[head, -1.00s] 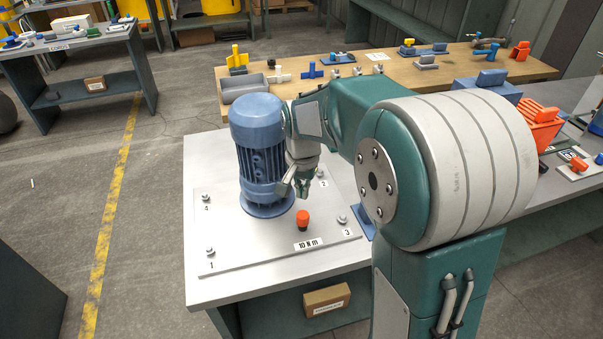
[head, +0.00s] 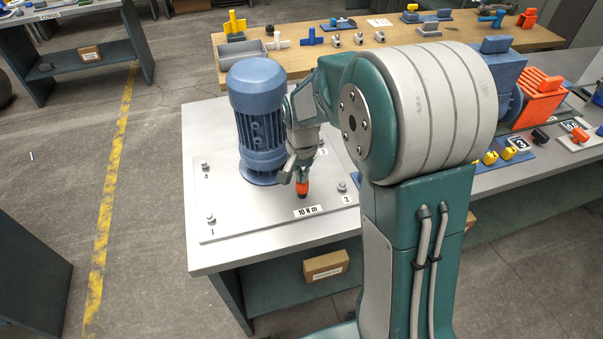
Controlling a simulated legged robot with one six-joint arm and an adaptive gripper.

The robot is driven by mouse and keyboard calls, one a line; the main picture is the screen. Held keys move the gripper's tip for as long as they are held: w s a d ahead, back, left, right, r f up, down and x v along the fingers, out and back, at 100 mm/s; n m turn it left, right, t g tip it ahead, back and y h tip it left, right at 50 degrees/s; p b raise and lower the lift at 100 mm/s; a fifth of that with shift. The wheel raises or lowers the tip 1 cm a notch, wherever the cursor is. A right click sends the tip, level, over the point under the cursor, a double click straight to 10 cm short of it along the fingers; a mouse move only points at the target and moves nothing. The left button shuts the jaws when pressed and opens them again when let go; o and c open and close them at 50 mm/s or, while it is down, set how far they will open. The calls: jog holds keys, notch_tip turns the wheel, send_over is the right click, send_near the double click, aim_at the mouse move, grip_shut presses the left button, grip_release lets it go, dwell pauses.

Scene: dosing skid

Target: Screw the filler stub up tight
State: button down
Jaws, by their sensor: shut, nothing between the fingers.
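A small orange-red piece with a dark lower end (head: 302,189) stands on the grey plate (head: 235,222), just behind a "10 N m" label (head: 307,211). It may be the filler stub; I cannot tell for sure. My gripper (head: 296,173) is shut and points down right above this piece, close to its top. I cannot tell whether the fingertips touch it. A blue finned motor-like unit (head: 262,120) stands upright on the plate, just left of my gripper. My arm hides part of the plate's right side.
Bolts stand at the numbered plate corners, such as bolt 1 (head: 211,218) and bolt 3 (head: 342,187). A wooden bench (head: 370,62) behind holds fittings and a grey tray (head: 243,56). Blue and orange blocks (head: 540,97) stand at right.

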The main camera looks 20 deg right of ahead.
jog(key=shift+s+f, duration=0.1)
jog(key=shift+f, duration=0.25)
dwell(0.3)
notch_tip(320, 180, up, 15)
dwell(0.8)
jog(key=s+r+n+t, duration=0.2)
jog(key=s+n+t, duration=0.3)
jog(key=s, duration=1.5)
jog(key=shift+s+n+t, duration=0.3)
jog(key=shift+s+n, duration=0.1)
jog(key=shift+n, duration=0.8)
jog(key=shift+r, duration=0.1)
